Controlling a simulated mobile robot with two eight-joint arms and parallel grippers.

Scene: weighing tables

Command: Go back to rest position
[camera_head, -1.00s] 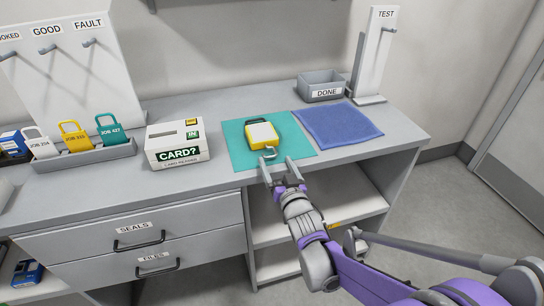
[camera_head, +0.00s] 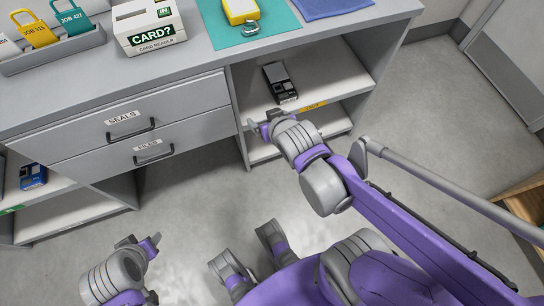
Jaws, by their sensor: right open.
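My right gripper (camera_head: 263,119) is open and empty, in front of the cabinet's open shelves and below the desk's front edge. It is clear of the yellow device (camera_head: 241,11) on the teal mat (camera_head: 258,34). My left gripper (camera_head: 141,242) is low at the lower left over the floor, seen small and at an angle, so its jaws cannot be judged.
The desk carries a card reader box (camera_head: 149,27) and a rack (camera_head: 55,54) with tags. A blue cloth (camera_head: 325,8) lies at the top. A dark device (camera_head: 280,82) lies on the upper shelf, near my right gripper. The floor (camera_head: 190,215) in front is clear.

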